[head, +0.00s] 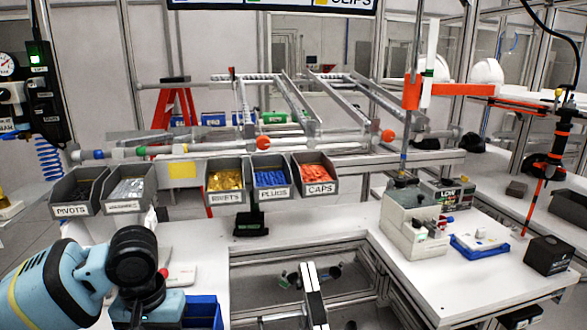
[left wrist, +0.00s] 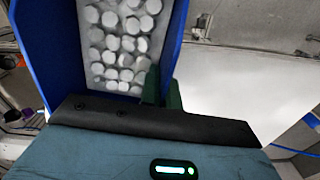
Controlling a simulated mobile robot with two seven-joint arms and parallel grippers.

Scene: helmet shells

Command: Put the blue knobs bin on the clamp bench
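The blue knobs bin (left wrist: 174,35) fills the upper left of the left wrist view, with several pale round knobs (left wrist: 125,45) inside. A blue bin edge (head: 203,312) also shows at the bottom of the head view, beside my left arm. My left gripper (left wrist: 162,90) has its dark green fingers on either side of the bin's near wall, closed on it. In the head view my left wrist hides the fingers and most of the bin. My right gripper is in neither view. No label shows which white surface is the clamp bench; the right bench (head: 455,270) carries a grey device (head: 415,222).
Grey bins of pivots (head: 75,210), rivets (head: 226,199), plugs (head: 272,193) and caps (head: 318,188) hang along the rail. A blue tray (head: 480,246) and a black box (head: 549,256) sit on the right bench. Its front has free room.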

